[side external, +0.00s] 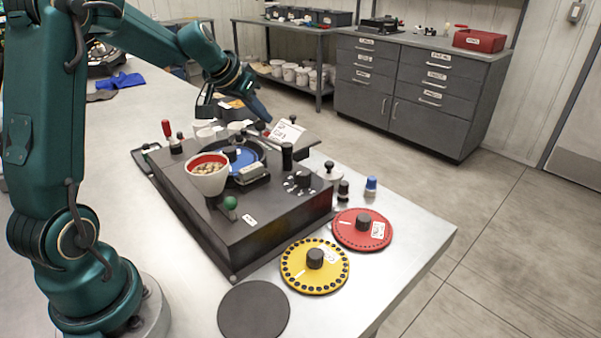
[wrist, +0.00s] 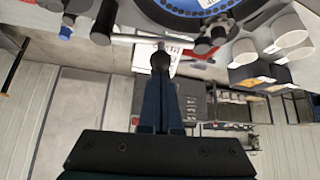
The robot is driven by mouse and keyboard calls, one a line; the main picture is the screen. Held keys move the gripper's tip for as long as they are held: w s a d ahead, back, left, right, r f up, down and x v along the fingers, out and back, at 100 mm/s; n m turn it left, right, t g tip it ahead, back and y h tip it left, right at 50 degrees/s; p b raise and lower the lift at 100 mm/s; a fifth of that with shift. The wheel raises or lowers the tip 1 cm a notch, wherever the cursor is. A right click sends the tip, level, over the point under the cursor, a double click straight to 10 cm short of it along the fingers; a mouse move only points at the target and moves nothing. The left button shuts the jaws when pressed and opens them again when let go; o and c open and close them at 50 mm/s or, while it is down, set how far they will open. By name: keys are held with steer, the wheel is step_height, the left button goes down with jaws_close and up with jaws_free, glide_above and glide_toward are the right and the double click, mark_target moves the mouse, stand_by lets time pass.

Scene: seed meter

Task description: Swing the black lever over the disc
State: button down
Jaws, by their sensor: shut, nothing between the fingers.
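The blue disc (side external: 238,158) sits in a round black housing on top of the dark seed meter (side external: 262,215); its edge also shows in the wrist view (wrist: 195,6). In the wrist view a pale rod (wrist: 140,40) runs sideways beside the disc. A black knob (wrist: 160,60) shows at my fingertips, apparently the end of the black lever; whether they touch I cannot tell. My gripper (side external: 267,119) is shut and empty, its tips low over the far side of the meter, beyond the disc. The lever's pivot is hard to make out.
A white hopper of seeds (side external: 207,178) stands left of the disc. A black post (side external: 287,155) and a tilted labelled plate (side external: 287,131) stand near my gripper. Yellow (side external: 314,277), red (side external: 361,238) and dark (side external: 254,310) discs lie along the front of the table.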

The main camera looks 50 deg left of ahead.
mark_target(258, 130)
steer(key=shift+s+d+n+y, duration=0.1)
steer(key=shift+s+n+y, duration=0.35)
steer(key=shift+n, duration=0.25)
steer(key=shift+s, duration=0.2)
steer(key=shift+s+d, duration=0.35)
steer(key=shift+s, duration=0.3)
steer(key=shift+s+d, duration=0.3)
steer(key=shift+s, duration=0.3)
steer(key=shift+s+d+f, duration=0.1)
steer(key=shift+s+d, duration=0.05)
